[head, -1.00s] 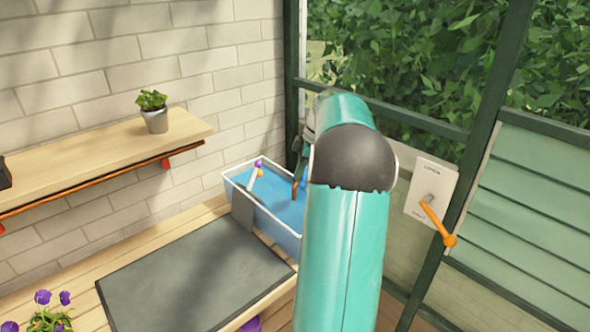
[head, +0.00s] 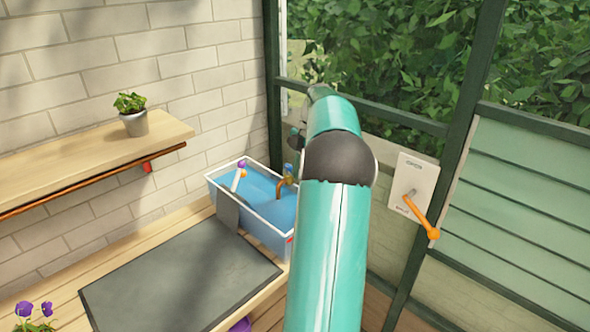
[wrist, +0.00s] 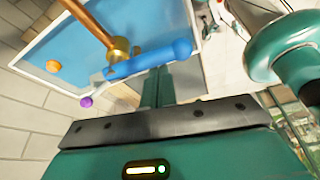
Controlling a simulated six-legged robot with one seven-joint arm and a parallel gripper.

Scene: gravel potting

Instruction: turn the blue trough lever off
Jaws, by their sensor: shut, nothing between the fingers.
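The trough (head: 262,230) is a white-rimmed tub of blue water by the brick wall. A copper spout on a brass fitting (wrist: 119,50) stands at its edge. The blue lever (wrist: 150,60) reaches from this fitting to the right in the wrist view; in the head view only a small blue part (head: 288,170) shows above the spout. My gripper (wrist: 157,76) is shut and empty, its teal fingers right by the lever's middle. The fingertips are partly hidden by the lever, so I cannot tell whether they touch it. My arm hides the gripper in the head view.
A wall panel with an orange lever (head: 421,214) is right of my arm. A white stick with purple (head: 242,164) and orange balls is at the trough. A wooden shelf holds a potted plant (head: 134,116). A dark mat (head: 180,285) lies on the bench.

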